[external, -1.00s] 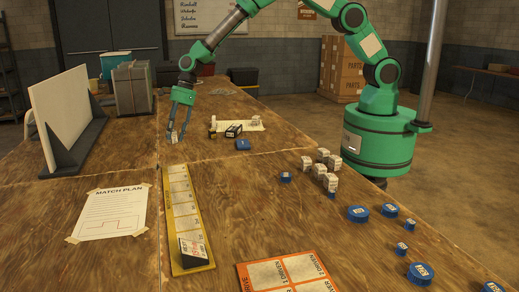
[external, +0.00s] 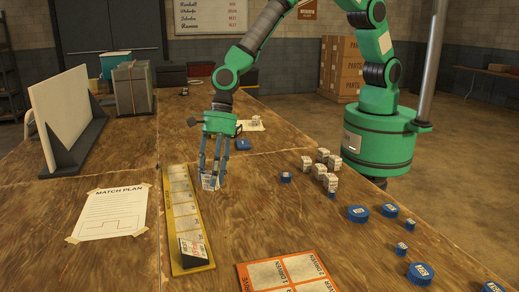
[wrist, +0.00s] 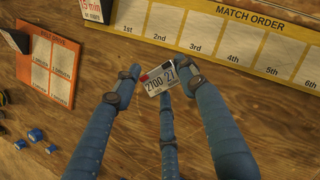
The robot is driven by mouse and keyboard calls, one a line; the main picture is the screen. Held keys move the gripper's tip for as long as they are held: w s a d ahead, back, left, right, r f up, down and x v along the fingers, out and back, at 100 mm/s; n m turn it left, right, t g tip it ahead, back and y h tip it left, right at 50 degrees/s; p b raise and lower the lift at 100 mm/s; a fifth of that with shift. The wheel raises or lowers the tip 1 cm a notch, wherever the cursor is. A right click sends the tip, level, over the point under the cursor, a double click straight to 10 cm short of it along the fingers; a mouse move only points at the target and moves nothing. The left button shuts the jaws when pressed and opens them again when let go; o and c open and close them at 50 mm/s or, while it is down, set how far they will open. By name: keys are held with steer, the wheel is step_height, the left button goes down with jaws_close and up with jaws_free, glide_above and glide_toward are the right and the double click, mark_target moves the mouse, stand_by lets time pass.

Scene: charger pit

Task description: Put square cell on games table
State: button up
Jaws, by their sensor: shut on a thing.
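My gripper (external: 211,170) points down over the wooden table (external: 265,190), its blue fingers shut around a small white block (external: 209,183), seemingly the square cell. In the wrist view the block (wrist: 160,78) lies between the fingertips of my gripper (wrist: 157,84); its white face has black print, roughly "2700 21", and a red mark. The fingers hide part of its sides. The block is at or just above the tabletop; I cannot tell if it touches.
The yellow match-order strip (external: 185,210) lies close left of my gripper, with a dark wedge-shaped block (external: 193,250) at its near end. An orange card (external: 287,272) lies nearer the camera. White blocks (external: 326,172) and blue discs (external: 420,272) stand to the right. Bare wood lies between.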

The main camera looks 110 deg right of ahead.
steer(key=s+a+f+n+g, duration=0.1)
steer(key=s+a+n, duration=0.3)
steer(key=s+a, duration=1.9)
steer(key=s+a+n, duration=0.1)
steer(key=s+a, duration=0.4)
steer(key=s, duration=0.3)
steer(key=s+a+f+n+g, duration=0.1)
steer(key=s+a, duration=0.3)
steer(key=s, duration=0.4)
steer(key=s+a+n, duration=0.2)
steer(key=s+a, duration=0.3)
steer(key=s, duration=0.3)
steer(key=shift+a+f+n+g+y, duration=0.3)
steer(key=shift+f, duration=0.05)
steer(key=w+a, duration=0.2)
steer(key=a, duration=0.2)
steer(key=w+a+f+b, duration=0.1)
steer(key=w+a, duration=0.2)
steer(key=a, duration=0.2)
steer(key=w+a, duration=0.2)
steer(key=a, duration=0.2)
steer(key=shift+w+a+f+b, duration=0.2)
steer(key=shift+f+b, duration=0.1)
steer(key=shift+b, duration=0.05)
steer(key=shift+w+a, duration=0.2)
steer(key=shift+a, duration=0.15)
